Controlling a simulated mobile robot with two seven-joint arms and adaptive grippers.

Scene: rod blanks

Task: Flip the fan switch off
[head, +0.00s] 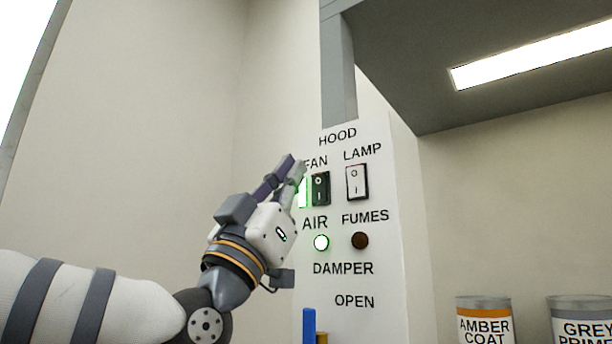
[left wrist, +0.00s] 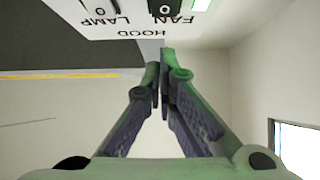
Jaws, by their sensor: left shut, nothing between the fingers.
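The fan switch (head: 320,188) is a black rocker on the white hood panel (head: 372,225), under the word FAN. A bright green glow shows at its left edge. In the left wrist view the fan switch (left wrist: 166,8) sits at the top edge, partly cut off. My left gripper (head: 293,167) is shut and empty, with its fingertips up and left of the switch, partly covering the FAN label. The wrist view shows its fingertips (left wrist: 164,80) together, apart from the switch in that picture. Whether they touch the panel I cannot tell. My right gripper is not in view.
The lamp switch (head: 357,182), a white rocker, is close to the right. A blue upright piece (head: 309,325) stands low on the panel. Paint cans (head: 484,320) stand lower right.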

